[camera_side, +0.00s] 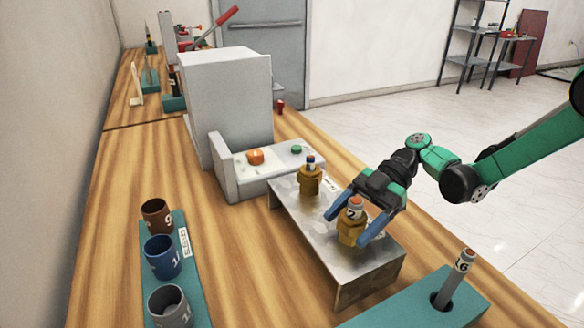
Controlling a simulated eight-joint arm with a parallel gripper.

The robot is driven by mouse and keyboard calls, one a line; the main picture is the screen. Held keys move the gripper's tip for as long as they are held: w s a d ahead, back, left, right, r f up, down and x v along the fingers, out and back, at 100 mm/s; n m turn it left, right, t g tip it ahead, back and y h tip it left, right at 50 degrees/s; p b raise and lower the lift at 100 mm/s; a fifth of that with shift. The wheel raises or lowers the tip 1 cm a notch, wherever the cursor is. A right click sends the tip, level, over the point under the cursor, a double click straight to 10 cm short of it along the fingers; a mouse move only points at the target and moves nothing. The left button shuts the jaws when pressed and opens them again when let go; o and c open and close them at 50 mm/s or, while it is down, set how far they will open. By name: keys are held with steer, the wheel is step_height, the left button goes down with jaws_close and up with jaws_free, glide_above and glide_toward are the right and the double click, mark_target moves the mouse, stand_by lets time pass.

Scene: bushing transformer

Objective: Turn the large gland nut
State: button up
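Two brass gland nuts stand upright on a grey metal bracket (365,262). The larger, nearer brass nut (349,232) has a grey, orange-topped plug marked "2" (354,207) standing in its top. The smaller brass nut (309,183) is farther back, with a dark-topped plug (310,163) in it. My gripper (347,229) reaches in from the right, its two blue fingers on either side of the larger nut. The right finger partly covers the nut's right side. I cannot tell whether the fingers touch it.
A grey machine housing (225,100) with an orange button (255,156) and a green button (296,149) stands behind. A teal rack with numbered cups (163,255) is at left. A teal block (425,305) with a grey peg "16" (455,278) is at front right. Wooden tabletop is clear between.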

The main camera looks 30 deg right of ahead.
steer(key=o, duration=0.3)
steer(key=shift+d, duration=0.1)
steer(key=shift+v, duration=2.85)
